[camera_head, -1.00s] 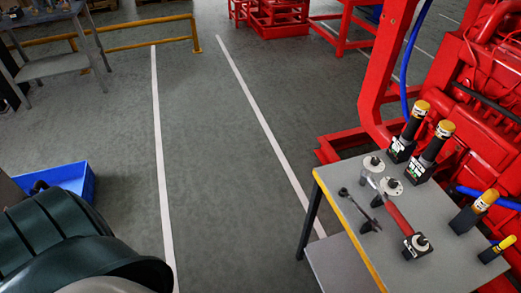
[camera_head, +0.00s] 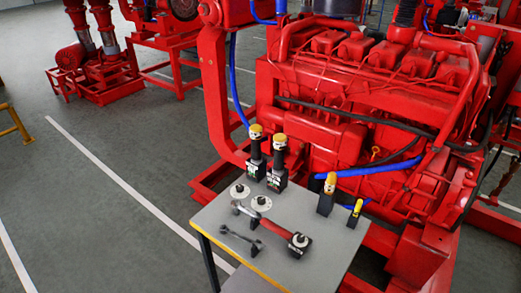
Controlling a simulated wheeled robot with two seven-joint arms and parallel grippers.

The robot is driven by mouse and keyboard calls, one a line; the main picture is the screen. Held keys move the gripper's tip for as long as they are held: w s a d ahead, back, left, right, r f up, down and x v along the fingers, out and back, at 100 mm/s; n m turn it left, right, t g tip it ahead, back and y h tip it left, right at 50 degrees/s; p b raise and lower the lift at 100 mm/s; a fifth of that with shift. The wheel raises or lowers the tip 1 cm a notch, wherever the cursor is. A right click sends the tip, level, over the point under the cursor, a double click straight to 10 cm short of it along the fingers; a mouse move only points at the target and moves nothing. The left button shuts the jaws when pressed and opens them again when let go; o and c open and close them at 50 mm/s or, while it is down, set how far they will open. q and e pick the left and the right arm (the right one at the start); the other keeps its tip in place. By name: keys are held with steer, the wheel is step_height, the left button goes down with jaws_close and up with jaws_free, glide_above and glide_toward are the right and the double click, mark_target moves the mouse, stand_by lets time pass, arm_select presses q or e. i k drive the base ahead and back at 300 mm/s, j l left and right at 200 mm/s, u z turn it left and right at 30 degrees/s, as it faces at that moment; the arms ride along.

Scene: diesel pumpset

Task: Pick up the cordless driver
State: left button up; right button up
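A grey table (camera_head: 211,222) with a yellow front edge stands at the lower middle and carries several tools. At its back stand two tall dark tools with yellow tops, the left one (camera_head: 256,155) and the right one (camera_head: 278,165). Two smaller dark tools with yellow tops, one larger (camera_head: 326,195) and one smaller (camera_head: 355,213), stand at the right edge. A red-handled tool (camera_head: 272,227) lies across the middle. I cannot tell for certain which tool is the cordless driver. Neither gripper is in view.
A large red engine (camera_head: 350,110) on a red frame stands close behind the table. Small pale discs (camera_head: 239,191) and a dark wrench-like tool (camera_head: 240,239) are also on the table. Grey floor with white lines (camera_head: 125,185) lies open to the left.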

mark_target(256, 131)
steer(key=j+z, duration=0.1)
steer(key=z, duration=0.3)
steer(key=i+j+z, duration=0.1)
steer(key=z, duration=0.3)
steer(key=i+j+z, duration=0.1)
steer(key=j+z, duration=0.25)
steer(key=j, duration=0.45)
steer(key=j+z, duration=0.3)
steer(key=j, duration=1.2)
steer(key=k+j+z, duration=0.1)
steer(key=j, duration=1.45)
